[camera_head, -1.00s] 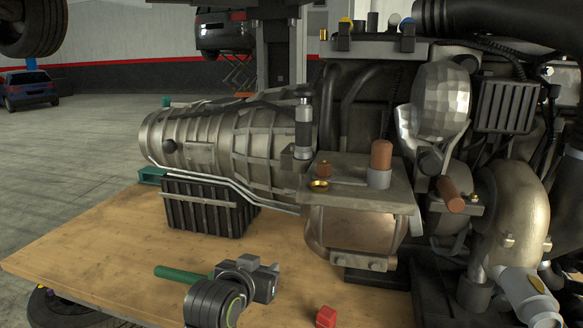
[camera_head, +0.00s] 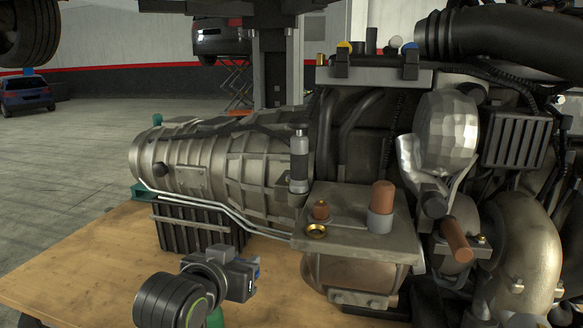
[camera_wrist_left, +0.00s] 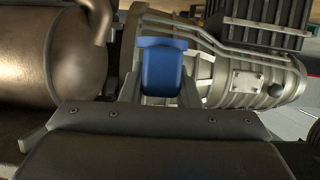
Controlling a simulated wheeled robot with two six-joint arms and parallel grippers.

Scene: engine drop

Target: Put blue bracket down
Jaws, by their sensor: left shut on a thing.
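The blue bracket (camera_wrist_left: 162,70) is in the middle of the left wrist view, between the two fingers of my left gripper (camera_wrist_left: 160,98). In the head view my left gripper (camera_head: 238,277) is low, left of the engine, over the wooden table top (camera_head: 85,265). Only a small blue edge of the bracket (camera_head: 257,271) shows at its right side. The gripper is shut on the bracket. I cannot tell how far the bracket is above the table. My right gripper does not show.
The engine with its ribbed gearbox (camera_head: 215,165) fills the middle and right. A black ribbed crate-like block (camera_head: 195,228) stands under the gearbox. Part of a green object (camera_head: 215,317) shows at the bottom edge. Bare table lies at the left.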

